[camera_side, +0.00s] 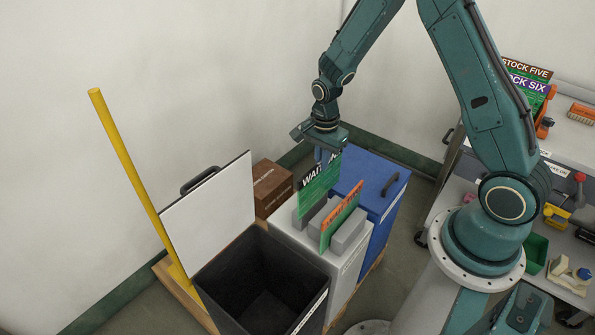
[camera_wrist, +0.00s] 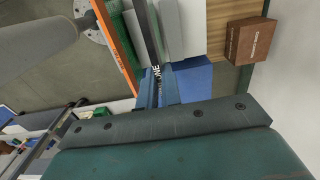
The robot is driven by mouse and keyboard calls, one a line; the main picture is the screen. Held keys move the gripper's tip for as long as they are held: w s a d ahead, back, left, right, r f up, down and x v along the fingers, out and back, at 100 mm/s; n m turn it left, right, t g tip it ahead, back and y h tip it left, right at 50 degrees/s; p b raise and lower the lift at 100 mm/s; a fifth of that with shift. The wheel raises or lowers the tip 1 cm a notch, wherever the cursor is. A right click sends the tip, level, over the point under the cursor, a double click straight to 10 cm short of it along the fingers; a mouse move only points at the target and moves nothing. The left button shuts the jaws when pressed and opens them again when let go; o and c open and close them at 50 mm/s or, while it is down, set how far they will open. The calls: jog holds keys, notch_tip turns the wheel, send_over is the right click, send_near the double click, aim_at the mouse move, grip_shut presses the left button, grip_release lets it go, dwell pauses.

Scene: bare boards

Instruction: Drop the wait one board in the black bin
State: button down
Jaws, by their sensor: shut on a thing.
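The wait one board (camera_side: 318,186) is a green board with a black header reading "WAIT", partly covered by my gripper; "NE" shows on it in the wrist view (camera_wrist: 157,74). It stands upright among grey blocks on the light grey cabinet (camera_side: 290,236). My gripper (camera_side: 325,157) is above it, shut on its top edge. The blocks hide its lower edge, so I cannot tell if it is raised. The black bin (camera_side: 235,262) stands open and looks empty, left of and nearer the camera than the cabinet.
A green board with an orange header (camera_side: 341,216) stands close beside the held one. The black bin's raised white lid (camera_side: 212,212), a yellow post (camera_side: 130,170) and a brown box (camera_side: 271,186) stand nearby. A blue bin (camera_side: 370,185) with its lid down is behind the cabinet.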

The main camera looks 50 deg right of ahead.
jog(key=shift+r, duration=0.1)
notch_tip(320, 180, up, 26)
jog(key=a+n, duration=1.8)
jog(key=a, duration=0.7)
notch_tip(320, 180, down, 32)
jog(key=a, duration=0.1)
jog(key=shift+f, duration=0.25)
